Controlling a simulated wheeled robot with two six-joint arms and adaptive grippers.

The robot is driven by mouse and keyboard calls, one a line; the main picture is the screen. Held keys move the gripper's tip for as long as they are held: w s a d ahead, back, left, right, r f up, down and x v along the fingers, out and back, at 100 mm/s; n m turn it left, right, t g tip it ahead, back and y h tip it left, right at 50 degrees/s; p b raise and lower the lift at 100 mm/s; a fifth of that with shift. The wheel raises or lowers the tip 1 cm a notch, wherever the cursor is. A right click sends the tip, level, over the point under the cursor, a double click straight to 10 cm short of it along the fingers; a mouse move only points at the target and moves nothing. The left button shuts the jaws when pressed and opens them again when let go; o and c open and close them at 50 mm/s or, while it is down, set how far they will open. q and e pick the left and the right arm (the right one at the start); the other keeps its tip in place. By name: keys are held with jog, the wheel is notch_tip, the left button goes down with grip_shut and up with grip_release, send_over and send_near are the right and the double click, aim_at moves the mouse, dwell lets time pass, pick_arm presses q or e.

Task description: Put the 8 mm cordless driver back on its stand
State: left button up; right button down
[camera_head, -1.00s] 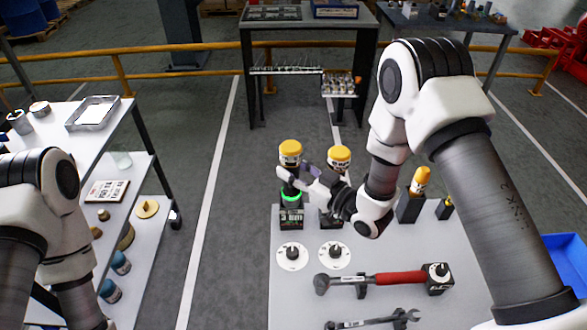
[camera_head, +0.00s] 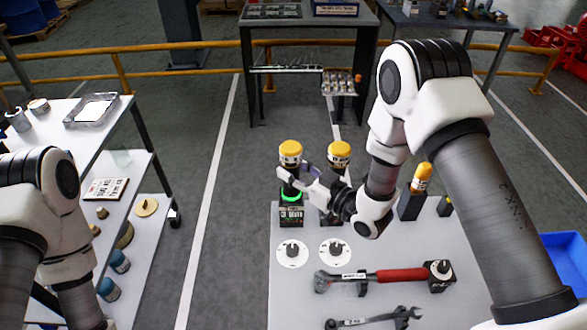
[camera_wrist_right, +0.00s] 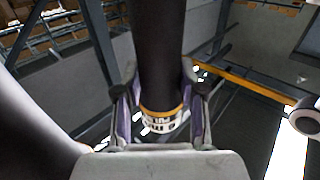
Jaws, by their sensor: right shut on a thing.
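The held cordless driver (camera_head: 290,149) has a yellow top, a white band and a dark body, and stands about upright. My right gripper (camera_head: 289,177) is shut on its dark body, which also shows between the fingers in the wrist view (camera_wrist_right: 160,75). The driver is directly over its dark block stand (camera_head: 291,215), which has a lit green ring (camera_head: 291,197). The lower end looks at the ring, but I cannot tell if it is fully seated. My left gripper is out of view; only the left arm shows.
A second yellow-topped driver (camera_head: 339,152) stands close on the right, partly behind my right gripper. A yellow-topped bottle-like item (camera_head: 420,180) is farther right. Two white discs (camera_head: 292,254), a red-handled tool (camera_head: 400,276) and a wrench (camera_head: 375,319) lie nearer on the grey table (camera_head: 300,290).

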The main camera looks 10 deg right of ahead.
jog(key=shift+f, duration=0.2)
jog(key=c, duration=0.6)
grip_release()
jog(key=shift+s+d+f, duration=0.1)
jog(key=shift+s, duration=0.1)
jog(key=v, duration=1.1)
jog(key=shift+s, duration=0.25)
jog(key=shift+d, duration=0.15)
